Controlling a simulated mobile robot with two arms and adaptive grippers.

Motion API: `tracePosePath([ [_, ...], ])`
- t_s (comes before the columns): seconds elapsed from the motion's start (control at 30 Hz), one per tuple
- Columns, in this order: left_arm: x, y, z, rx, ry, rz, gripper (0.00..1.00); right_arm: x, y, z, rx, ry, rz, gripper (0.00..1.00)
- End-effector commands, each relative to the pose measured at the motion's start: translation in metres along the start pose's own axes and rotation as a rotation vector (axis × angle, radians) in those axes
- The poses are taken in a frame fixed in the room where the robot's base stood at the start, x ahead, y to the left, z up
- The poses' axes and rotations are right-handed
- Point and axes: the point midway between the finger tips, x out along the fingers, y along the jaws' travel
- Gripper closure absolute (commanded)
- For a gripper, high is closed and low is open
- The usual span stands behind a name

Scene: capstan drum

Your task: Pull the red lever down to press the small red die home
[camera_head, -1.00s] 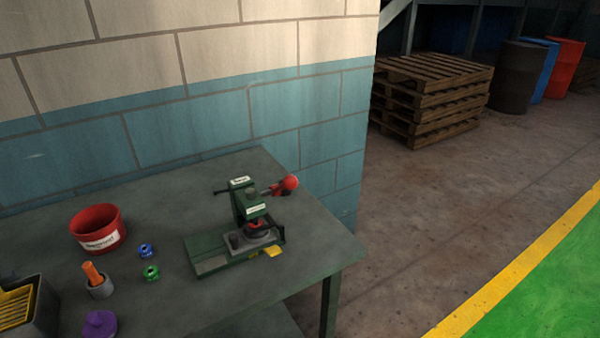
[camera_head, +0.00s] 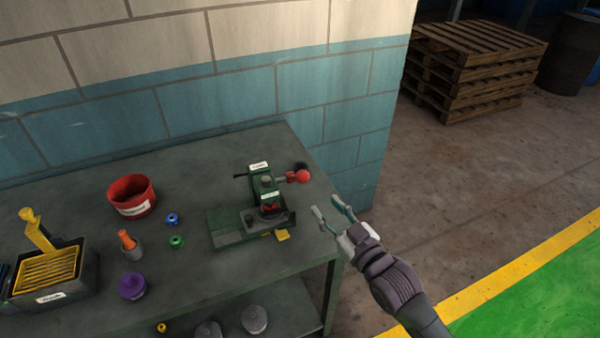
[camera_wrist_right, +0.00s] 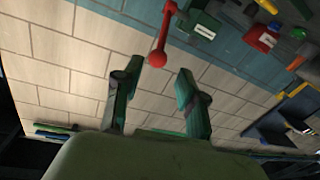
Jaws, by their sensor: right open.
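The green press (camera_head: 262,205) stands on the grey table near its right end. Its red lever (camera_head: 301,176), with a round red ball at the end, sticks out to the right at the top. A red piece (camera_head: 272,211) shows low inside the press, partly hidden by the frame; I cannot tell how far in it sits. My right gripper (camera_head: 328,216) is open and empty, right of the press and lower in the picture, apart from the lever. In the right wrist view the red ball (camera_wrist_right: 157,58) shows beyond and between the open fingers (camera_wrist_right: 152,85). My left gripper is not in view.
On the table (camera_head: 190,270) stand a red bin (camera_head: 132,195), blue (camera_head: 172,219) and green (camera_head: 177,241) small parts, an orange-topped piece (camera_head: 128,240), a purple piece (camera_head: 131,286) and a dark box with yellow grating (camera_head: 48,276). A wall (camera_head: 180,115) rises behind. Pallets (camera_head: 470,65) stand far right.

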Motion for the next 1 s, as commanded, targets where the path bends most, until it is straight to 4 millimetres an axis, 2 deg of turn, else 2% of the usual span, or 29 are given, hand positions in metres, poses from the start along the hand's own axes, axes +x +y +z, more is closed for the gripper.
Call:
tracePosePath([
  [0.3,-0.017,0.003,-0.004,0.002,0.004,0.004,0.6,0.067,0.0,-0.003,0.002,0.0,0.001,0.59],
  [0.5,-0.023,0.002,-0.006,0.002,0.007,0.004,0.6,0.103,0.0,-0.002,0.0,0.0,0.0,0.59],
  [0.7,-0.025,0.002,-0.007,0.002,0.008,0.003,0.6,0.122,0.0,0.0,0.001,-0.001,0.0,0.59],
  [1.0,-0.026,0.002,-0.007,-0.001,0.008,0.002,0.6,0.126,0.0,0.001,0.001,-0.001,0.0,0.59],
])
